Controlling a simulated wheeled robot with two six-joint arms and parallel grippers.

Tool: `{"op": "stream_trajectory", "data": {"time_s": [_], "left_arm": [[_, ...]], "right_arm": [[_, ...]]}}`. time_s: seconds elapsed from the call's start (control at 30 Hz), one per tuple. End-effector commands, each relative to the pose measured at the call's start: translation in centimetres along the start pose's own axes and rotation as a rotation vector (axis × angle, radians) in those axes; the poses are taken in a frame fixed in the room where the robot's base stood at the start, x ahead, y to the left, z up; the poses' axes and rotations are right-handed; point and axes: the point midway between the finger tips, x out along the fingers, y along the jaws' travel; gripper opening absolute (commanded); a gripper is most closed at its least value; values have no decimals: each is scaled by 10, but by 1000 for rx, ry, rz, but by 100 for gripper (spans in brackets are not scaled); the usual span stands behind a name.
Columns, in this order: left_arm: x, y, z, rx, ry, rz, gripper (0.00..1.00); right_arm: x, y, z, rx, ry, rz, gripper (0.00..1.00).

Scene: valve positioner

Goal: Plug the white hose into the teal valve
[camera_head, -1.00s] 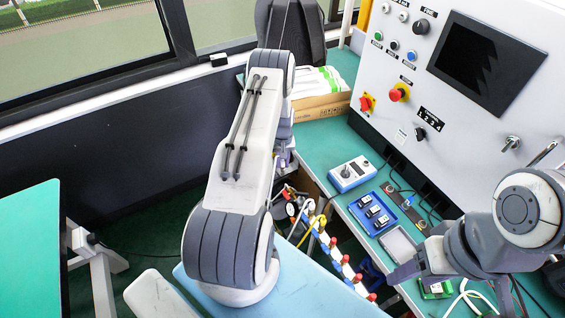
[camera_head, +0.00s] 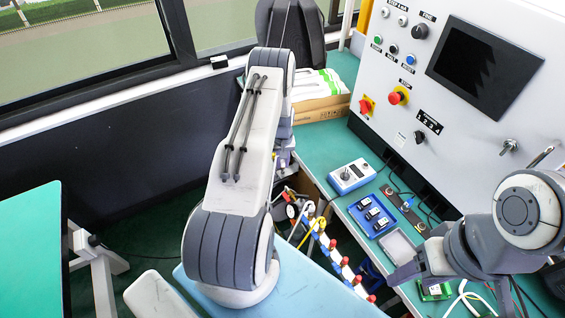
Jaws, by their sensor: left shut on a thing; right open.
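My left arm reaches away up the middle of the head view. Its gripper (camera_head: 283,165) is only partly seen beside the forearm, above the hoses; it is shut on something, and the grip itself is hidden. A thin white hose (camera_head: 304,213) curves up just below it, next to a round gauge; its end cannot be made out. A yellow hose runs beside it. I cannot pick out a teal valve for sure among the small fittings there. My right gripper (camera_head: 404,272) is open and empty, low over the bench at the right.
A row of red-capped fittings (camera_head: 345,262) runs beside the light blue surface (camera_head: 315,292). The teal bench (camera_head: 335,120) holds a blue-white control box (camera_head: 352,176), a blue tray (camera_head: 372,216) and loose wires. A control panel (camera_head: 440,140) stands behind. A cardboard box (camera_head: 322,108) sits at the back.

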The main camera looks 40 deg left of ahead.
Motion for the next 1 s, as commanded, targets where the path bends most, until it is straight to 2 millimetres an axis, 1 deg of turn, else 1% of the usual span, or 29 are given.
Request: {"op": "stream_trajectory", "data": {"time_s": [0.33, 0.47, 1.0], "left_arm": [[-1, 0, 0, 0, 0, 0, 0], [-4, 0, 0, 0, 1, 0, 0], [-37, 0, 0, 0, 1, 0, 0]], "right_arm": [[0, 0, 0, 0, 0, 0, 59], [-3, 0, 0, 0, 0, 0, 59], [-21, -2, -1, 0, 0, 0, 59]]}}
